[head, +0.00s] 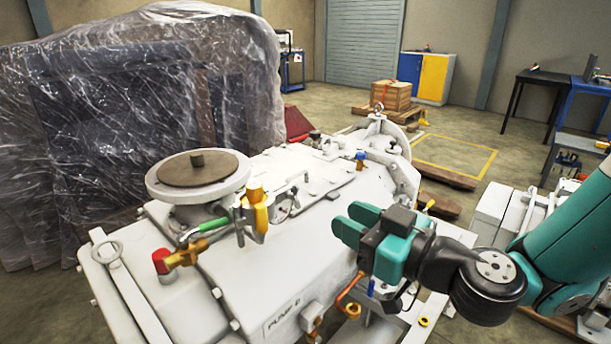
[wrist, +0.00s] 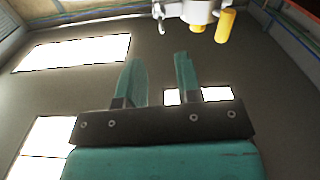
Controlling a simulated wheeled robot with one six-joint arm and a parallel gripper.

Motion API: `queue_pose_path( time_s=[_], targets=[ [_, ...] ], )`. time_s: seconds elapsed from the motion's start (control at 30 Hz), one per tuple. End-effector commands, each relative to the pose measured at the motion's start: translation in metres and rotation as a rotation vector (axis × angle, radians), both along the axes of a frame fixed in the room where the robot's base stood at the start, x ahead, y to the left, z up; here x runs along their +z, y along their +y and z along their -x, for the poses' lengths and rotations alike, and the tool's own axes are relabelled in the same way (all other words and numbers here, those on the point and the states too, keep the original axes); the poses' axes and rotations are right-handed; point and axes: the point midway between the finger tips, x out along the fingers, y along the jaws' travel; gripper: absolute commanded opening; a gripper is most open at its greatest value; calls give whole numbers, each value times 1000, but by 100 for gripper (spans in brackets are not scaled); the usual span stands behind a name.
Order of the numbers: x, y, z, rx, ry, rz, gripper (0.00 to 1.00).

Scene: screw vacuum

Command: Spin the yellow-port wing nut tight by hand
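The yellow port (head: 257,211) stands upright on top of the white pump (head: 262,290), near the round flange. Small silvery hardware (head: 240,233) sits beside it; I cannot clearly make out the wing nut there. In the wrist view a yellow cylinder (wrist: 225,25) beside a white body shows at the top edge, with a small silvery winged part (wrist: 160,14) to its left, perhaps the wing nut. My gripper (head: 350,222) is to the right of the yellow port, apart from it. Its teal fingers (wrist: 160,78) are open with nothing between them.
A green-handled valve (head: 212,225) and a red-capped brass valve (head: 176,260) stand left of the yellow port. The round flange (head: 198,192) rises behind them. A blue-topped fitting (head: 360,158) is farther back. A plastic-wrapped load (head: 130,120) fills the left background.

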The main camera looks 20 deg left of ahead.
Motion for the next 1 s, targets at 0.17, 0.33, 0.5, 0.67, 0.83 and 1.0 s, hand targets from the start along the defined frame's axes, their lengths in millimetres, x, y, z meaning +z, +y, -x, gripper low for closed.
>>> queue_pose_path(
  time_s=[0.17, 0.33, 0.5, 0.67, 0.83, 1.0],
  targets=[
    [7, 29, -10, 5, 1, 1, 32],
    [6, 59, -22, 4, -2, 0, 32],
    [3, 79, -31, 3, -2, 1, 32],
    [0, 88, -35, 1, -1, 0, 32],
    [-1, 89, -36, 0, 0, 0, 32],
    [-1, 88, -36, 1, 0, 0, 16]
  ],
)
